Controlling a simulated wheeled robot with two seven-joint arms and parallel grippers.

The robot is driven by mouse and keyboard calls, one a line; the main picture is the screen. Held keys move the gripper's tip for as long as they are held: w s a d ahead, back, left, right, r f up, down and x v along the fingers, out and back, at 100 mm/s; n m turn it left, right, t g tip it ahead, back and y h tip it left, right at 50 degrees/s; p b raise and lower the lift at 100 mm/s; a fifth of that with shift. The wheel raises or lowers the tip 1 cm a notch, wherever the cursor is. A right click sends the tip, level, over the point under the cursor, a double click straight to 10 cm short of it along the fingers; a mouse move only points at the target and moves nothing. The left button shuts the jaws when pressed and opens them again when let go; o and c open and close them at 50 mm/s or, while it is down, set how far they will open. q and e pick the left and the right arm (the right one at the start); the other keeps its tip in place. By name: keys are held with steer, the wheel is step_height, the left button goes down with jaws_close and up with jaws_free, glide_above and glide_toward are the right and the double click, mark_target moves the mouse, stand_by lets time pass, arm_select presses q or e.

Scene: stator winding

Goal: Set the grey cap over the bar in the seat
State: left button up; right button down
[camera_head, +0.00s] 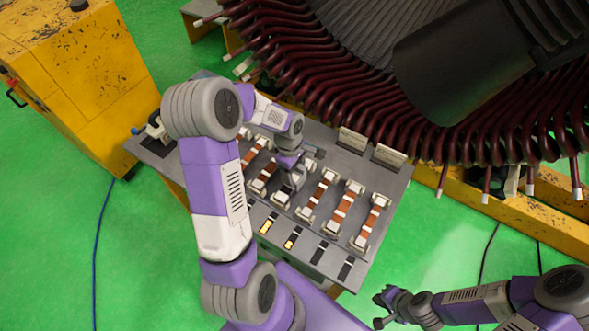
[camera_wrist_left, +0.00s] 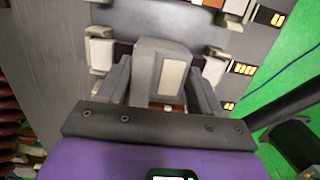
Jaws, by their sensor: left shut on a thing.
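My left gripper (camera_head: 291,178) is shut on the grey cap (camera_wrist_left: 164,68), a blocky piece with a pale panel on its face. In the left wrist view the cap sits between the two fingers (camera_wrist_left: 160,90). In the head view my left gripper is low over the row of seats, and its wrist hides much of the seat below. A strip of copper-coloured bar (camera_wrist_left: 166,107) shows by the cap's lower edge; I cannot tell whether the cap touches it. My right gripper (camera_head: 379,310) is empty and open, off the table's front right.
Several copper bars with pale ends (camera_head: 343,206) lie in seats on the grey table (camera_head: 398,190). Small display strips, some lit yellow (camera_head: 268,224), line the front. The large stator with dark red coils (camera_head: 400,115) overhangs the back. A yellow cabinet (camera_head: 85,75) stands left.

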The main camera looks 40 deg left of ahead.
arm_select(q)
steer(key=shift+f, duration=0.5)
steer(key=shift+f+b, duration=0.15)
steer(key=shift+b, duration=0.15)
steer(key=shift+f, duration=0.3)
steer(key=o, duration=1.2)
steer(key=r, duration=0.5)
steer(key=a+r, duration=0.1)
steer(key=r, duration=0.1)
steer(key=shift+s+r, duration=0.1)
steer(key=shift+r, duration=0.2)
